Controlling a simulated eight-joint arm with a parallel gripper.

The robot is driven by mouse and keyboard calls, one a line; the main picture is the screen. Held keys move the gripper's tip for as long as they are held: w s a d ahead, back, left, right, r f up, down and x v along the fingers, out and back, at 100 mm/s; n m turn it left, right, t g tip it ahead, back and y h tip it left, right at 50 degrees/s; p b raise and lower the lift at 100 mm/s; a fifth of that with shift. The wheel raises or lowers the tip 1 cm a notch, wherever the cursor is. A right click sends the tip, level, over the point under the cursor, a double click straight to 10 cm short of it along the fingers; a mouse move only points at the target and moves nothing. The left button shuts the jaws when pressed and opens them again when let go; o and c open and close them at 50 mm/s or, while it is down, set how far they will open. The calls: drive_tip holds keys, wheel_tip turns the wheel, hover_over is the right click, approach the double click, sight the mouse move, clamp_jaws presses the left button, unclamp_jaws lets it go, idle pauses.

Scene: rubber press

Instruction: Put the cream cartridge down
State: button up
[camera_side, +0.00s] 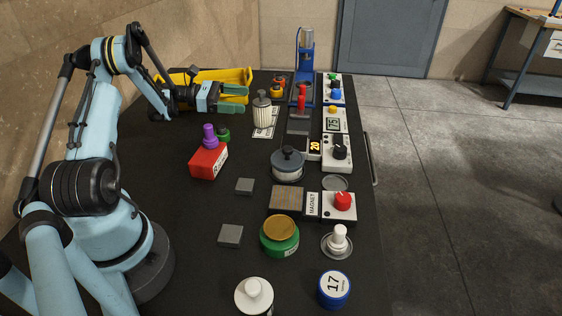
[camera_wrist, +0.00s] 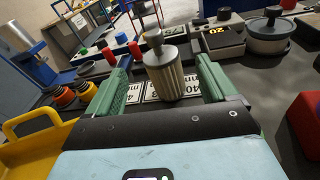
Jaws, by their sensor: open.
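The cream cartridge (camera_side: 262,115), ribbed with a grey knobbed cap, stands upright on a white printed label card (camera_side: 268,131) near the back of the black table. My gripper (camera_side: 244,98) is open, with its green fingers just left of the cartridge in the side view. In the wrist view the cartridge (camera_wrist: 171,80) shows between the two spread fingers, with a gap on each side. Nothing is held. Part of the card is hidden behind the cartridge.
A yellow bin (camera_side: 215,76) lies behind my gripper. A blue press (camera_side: 303,80) stands at the back right. A red box (camera_side: 208,162) and a lidded grey pot (camera_side: 287,166) are nearer the front.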

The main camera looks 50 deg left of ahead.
drive_tip(key=w+d+r+m+g+y, duration=0.1)
drive_tip(key=d+r+m+g+y, duration=0.2)
drive_tip(key=d+m, duration=0.5)
drive_tip(key=w+d+r+m+g+y, duration=0.1)
drive_tip(key=d+r+m+g, duration=0.3)
drive_tip(key=d, duration=0.7)
drive_tip(key=s+d+m+t+y, duration=0.1)
drive_tip(key=s+d+m+y, duration=0.5)
drive_tip(key=s+m, duration=0.8)
drive_tip(key=shift+d+r+m+y, duration=0.3)
drive_tip(key=shift+d+r+m, duration=0.25)
drive_tip(key=shift+d, duration=1)
drive_tip(key=shift+w+f, duration=0.1)
